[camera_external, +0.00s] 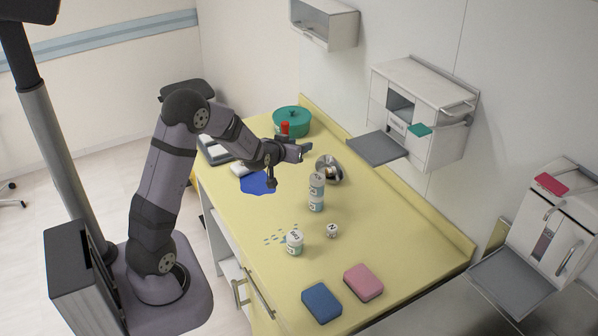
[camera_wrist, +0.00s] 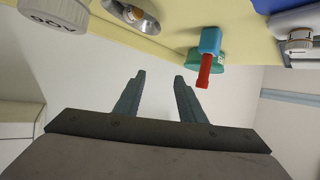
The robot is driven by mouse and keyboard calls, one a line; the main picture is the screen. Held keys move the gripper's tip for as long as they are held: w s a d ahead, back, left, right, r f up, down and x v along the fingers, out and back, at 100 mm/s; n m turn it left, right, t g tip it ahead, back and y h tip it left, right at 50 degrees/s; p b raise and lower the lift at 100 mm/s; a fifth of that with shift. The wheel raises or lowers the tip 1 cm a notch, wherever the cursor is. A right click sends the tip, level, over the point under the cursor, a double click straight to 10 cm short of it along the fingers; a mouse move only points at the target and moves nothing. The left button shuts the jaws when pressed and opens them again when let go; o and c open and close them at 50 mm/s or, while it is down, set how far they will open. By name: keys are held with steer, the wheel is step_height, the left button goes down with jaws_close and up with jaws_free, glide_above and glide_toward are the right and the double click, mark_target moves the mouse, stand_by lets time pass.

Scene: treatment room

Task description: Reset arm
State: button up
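My gripper (camera_external: 303,151) is raised above the yellow counter (camera_external: 235,222), towards its far end. In the wrist view my gripper (camera_wrist: 160,76) is open, with its two fingers apart and nothing between them.
A blue patch (camera_external: 258,184) lies below my arm. Open wall cabinets (camera_external: 437,95) jut out at right.

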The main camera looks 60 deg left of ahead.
steer(key=w+d+f+m+h+b, duration=0.1)
steer(key=d+m+h+b, duration=0.5)
steer(key=d, duration=2.1)
steer(key=s+d+f+m+g+h+p, duration=0.1)
steer(key=s+d+f+g, duration=0.15)
steer(key=s, duration=0.35)
steer(key=s+d+f+g+p, duration=0.2)
steer(key=s+d, duration=0.1)
steer(key=s, duration=0.4)
steer(key=s+a+g+p, duration=0.3)
steer(key=s+g+p, duration=0.2)
steer(key=s, duration=1.2)
steer(key=shift+f+m+g, duration=0.2)
steer(key=shift+m+g, duration=0.1)
steer(key=shift+g, duration=0.45)
steer(key=shift+s, duration=0.1)
